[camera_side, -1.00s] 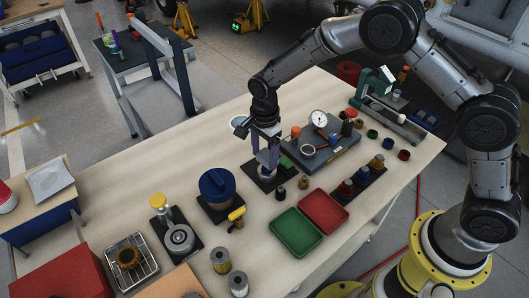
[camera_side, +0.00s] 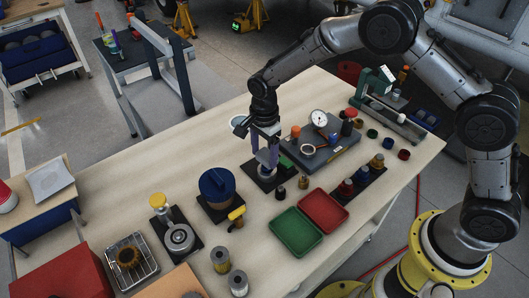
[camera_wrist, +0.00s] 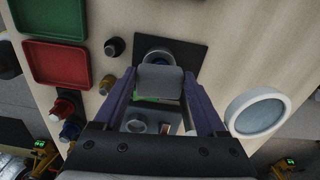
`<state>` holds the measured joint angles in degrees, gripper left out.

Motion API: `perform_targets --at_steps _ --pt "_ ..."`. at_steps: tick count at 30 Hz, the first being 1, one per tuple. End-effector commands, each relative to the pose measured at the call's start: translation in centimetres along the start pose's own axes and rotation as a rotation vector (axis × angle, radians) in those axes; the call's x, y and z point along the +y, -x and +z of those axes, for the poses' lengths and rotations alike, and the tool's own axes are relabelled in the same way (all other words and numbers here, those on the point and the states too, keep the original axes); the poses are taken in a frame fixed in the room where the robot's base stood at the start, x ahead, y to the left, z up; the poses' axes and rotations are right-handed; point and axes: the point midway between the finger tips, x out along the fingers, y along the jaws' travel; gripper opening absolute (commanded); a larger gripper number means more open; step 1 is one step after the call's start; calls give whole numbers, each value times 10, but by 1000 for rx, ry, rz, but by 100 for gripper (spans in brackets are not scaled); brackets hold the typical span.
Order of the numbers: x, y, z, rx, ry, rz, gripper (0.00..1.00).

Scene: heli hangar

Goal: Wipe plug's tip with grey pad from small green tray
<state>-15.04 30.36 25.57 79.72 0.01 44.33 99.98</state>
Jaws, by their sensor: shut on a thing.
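My gripper (camera_wrist: 155,88) has purple fingers shut on a grey pad (camera_wrist: 158,80), held between the fingertips. In the side view my gripper (camera_side: 267,152) is over a black square mat (camera_side: 286,181). On that mat, a round blue-grey piece, which looks like the plug (camera_wrist: 157,55), shows just past the pad in the wrist view. The pad and fingers hide part of it, and I cannot tell whether the pad touches its tip. A small green patch, perhaps the small green tray (camera_side: 286,161), shows just right of my gripper, mostly hidden.
A larger green tray (camera_side: 296,233) and a red tray (camera_side: 324,211) lie toward the front. A grey board with a dial gauge (camera_side: 319,118) lies right of my gripper. A blue-lidded pot (camera_side: 217,187) stands left. A white round dish (camera_wrist: 258,112) is close by.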

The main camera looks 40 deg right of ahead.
Motion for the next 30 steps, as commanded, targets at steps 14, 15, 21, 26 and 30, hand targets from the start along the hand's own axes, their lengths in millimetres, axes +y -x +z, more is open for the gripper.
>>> perform_targets --at_steps 14,15,21,26,30 --pt "10 18 1 -1 0 -6 29" --pt "11 22 1 0 0 -2 29" --pt "11 39 1 0 0 -2 29" --pt "10 54 1 0 0 -3 29" --pt "10 67 1 0 0 -2 29"
